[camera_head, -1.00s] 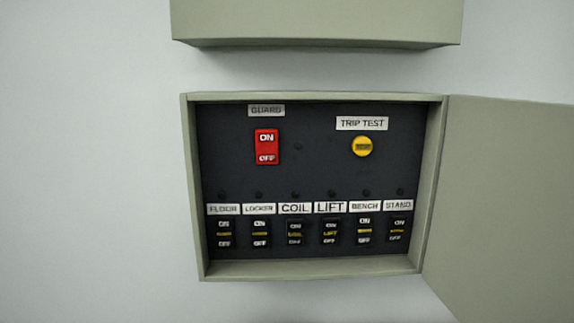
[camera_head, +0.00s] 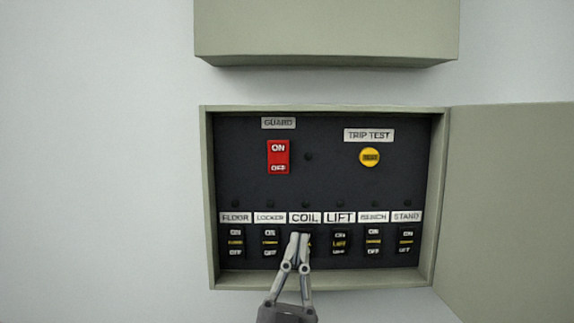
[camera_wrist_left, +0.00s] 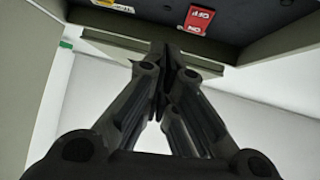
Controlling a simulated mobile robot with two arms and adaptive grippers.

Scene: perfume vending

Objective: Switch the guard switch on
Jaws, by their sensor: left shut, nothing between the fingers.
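The guard switch (camera_head: 278,157) is a red rocker marked ON at the top and OFF at the bottom, under the GUARD label (camera_head: 278,123). It also shows upside down at the top of the left wrist view (camera_wrist_left: 199,19). I cannot tell which way it is tipped. My left gripper (camera_head: 299,236) is shut and empty. In the head view its tips lie over the COIL switch, below and slightly right of the guard switch, and hide most of the COIL switch. The left wrist view shows its closed fingers (camera_wrist_left: 165,62) apart from the red switch. My right gripper is not in view.
The panel box (camera_head: 207,200) has a raised grey-green rim. Its door (camera_head: 510,200) stands open at the right. A yellow trip test button (camera_head: 369,157) is right of the guard switch. Several black switches line the bottom row. A grey-green box (camera_head: 325,30) is above.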

